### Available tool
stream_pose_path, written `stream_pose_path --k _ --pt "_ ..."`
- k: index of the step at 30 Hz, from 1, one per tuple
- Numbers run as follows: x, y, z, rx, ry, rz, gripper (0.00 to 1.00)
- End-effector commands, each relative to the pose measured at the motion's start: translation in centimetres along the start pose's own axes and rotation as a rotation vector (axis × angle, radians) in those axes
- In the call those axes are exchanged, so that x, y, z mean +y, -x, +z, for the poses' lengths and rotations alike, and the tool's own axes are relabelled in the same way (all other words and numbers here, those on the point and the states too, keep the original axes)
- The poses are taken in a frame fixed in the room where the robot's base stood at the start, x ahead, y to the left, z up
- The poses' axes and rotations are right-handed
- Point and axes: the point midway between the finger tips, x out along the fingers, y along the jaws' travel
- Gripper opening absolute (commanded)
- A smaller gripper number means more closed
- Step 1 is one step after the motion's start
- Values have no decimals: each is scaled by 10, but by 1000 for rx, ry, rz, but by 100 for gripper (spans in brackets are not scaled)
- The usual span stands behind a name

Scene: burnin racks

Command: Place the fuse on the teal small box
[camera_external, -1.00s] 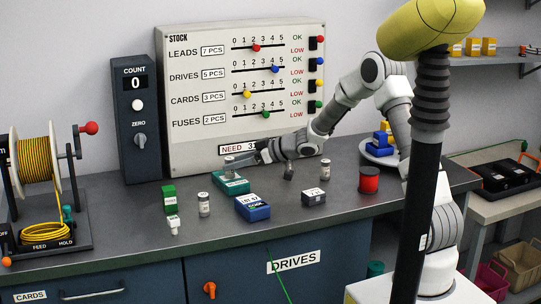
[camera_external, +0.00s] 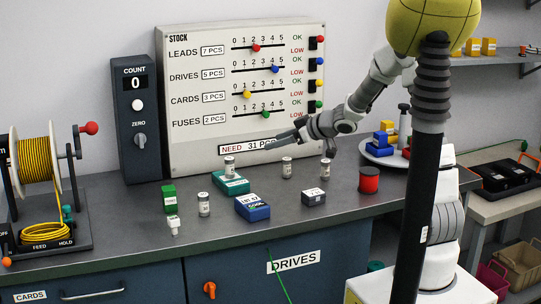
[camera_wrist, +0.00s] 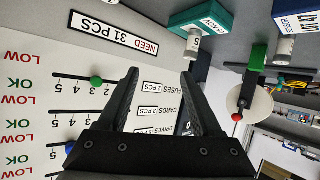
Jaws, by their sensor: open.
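The fuse (camera_external: 229,168), a small pale cylinder with a label, stands upright on top of the teal small box (camera_external: 232,183) in the external view. In the upside-down wrist view, the teal box (camera_wrist: 205,17) is at the top with the fuse (camera_wrist: 193,43) against it. My gripper (camera_external: 278,138) is above and to the right of the box, in front of the stock board, apart from the fuse. In the wrist view my gripper (camera_wrist: 160,75) has its two fingers spread with nothing between them.
A blue box (camera_external: 252,207), a green box (camera_external: 169,198), a dark box (camera_external: 313,198) and a red spool (camera_external: 369,180) stand on the counter. Similar cylinders stand at front (camera_external: 204,204) and back (camera_external: 287,167). The stock board (camera_external: 200,140) stands close behind.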

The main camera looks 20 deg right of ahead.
Motion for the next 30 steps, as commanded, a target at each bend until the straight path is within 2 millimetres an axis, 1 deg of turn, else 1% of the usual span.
stream_pose_path --k 1,2,3,5,6,8,9,11,12,14,15,17,18,20,21,24,27,30 --pt "13 18 -9 -25 9 82 66" --pt "20 29 -11 -46 7 131 66" --pt "29 44 -13 -74 4 193 66" --pt "39 68 -15 -117 -10 278 66" --pt "44 85 -14 -148 -25 330 66" --pt "50 111 -12 -192 -51 400 66" --pt "51 128 -10 -223 -75 441 66" --pt "50 154 -4 -269 -113 493 66" --pt "47 172 0 -299 -141 521 66" --pt "39 197 7 -344 -188 554 66" --pt "33 213 13 -375 -221 568 66" --pt "19 235 23 -419 -274 579 66" --pt "9 250 30 -448 -311 579 66" --pt "-8 269 40 -490 -366 568 66" --pt "-21 280 47 -514 -400 554 66" --pt "-51 302 61 -566 -474 508 66" --pt "-76 316 72 -603 -524 457 66" --pt "-92 323 78 -624 -552 419 66"
